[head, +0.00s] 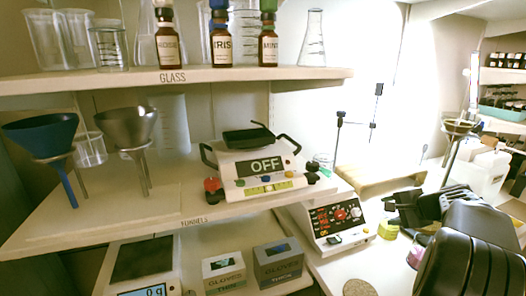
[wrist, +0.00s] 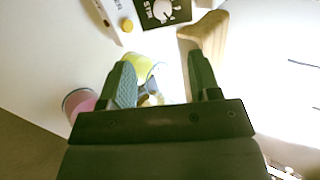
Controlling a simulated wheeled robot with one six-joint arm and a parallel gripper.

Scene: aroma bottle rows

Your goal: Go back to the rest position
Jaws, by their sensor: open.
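My gripper (head: 400,208) is at the right in the head view, beside the white control device on the lower counter. In the wrist view my gripper (wrist: 164,84) shows two dark fingers spread apart with nothing held between them. Three brown dropper bottles stand on the top shelf: one with a white cap (head: 167,46), the IRIS bottle (head: 221,46) with a blue cap, and one with a green cap (head: 268,46).
A yellow container (wrist: 142,66) and a pink one (wrist: 76,102) stand close to my fingers. A white control device (head: 333,222) stands left of my gripper. A wooden stand (head: 385,180) is behind. Funnels and an OFF-display device (head: 262,168) occupy the middle shelf.

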